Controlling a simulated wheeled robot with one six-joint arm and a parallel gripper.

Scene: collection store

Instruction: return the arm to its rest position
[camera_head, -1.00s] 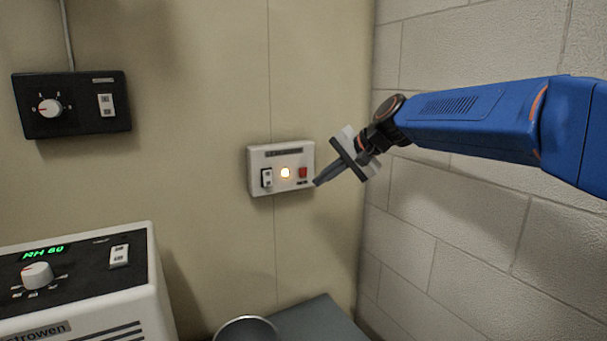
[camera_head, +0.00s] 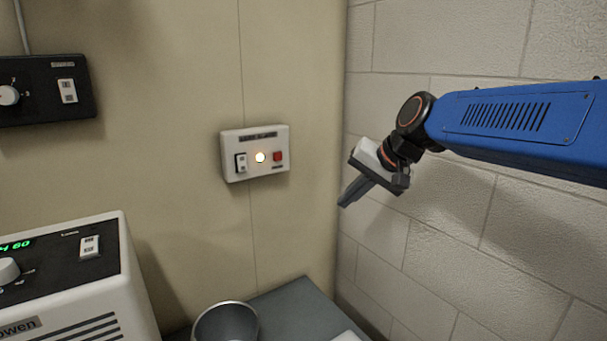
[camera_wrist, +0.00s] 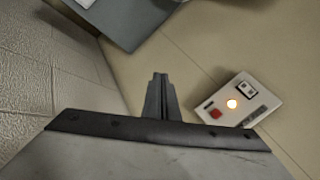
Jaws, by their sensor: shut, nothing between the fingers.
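My gripper (camera_head: 343,203) is at the right of the head view, at the end of my blue arm, in front of the block wall. Its fingers are together with nothing between them, and they point down and left. In the wrist view the shut fingers (camera_wrist: 159,78) stick out in the middle. The white alarm box (camera_head: 255,153) is on the beige wall to the left of my gripper, clear of it. It has a rocker switch, a glowing lamp and a red button. The box also shows at the right of the wrist view (camera_wrist: 262,105).
A white appliance (camera_head: 75,290) with a green display stands at the lower left. A black control box (camera_head: 45,105) hangs above it. A grey surface (camera_head: 300,310) with a round metal container (camera_head: 226,322) is below. The block wall (camera_head: 430,240) rises close to my arm on the right.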

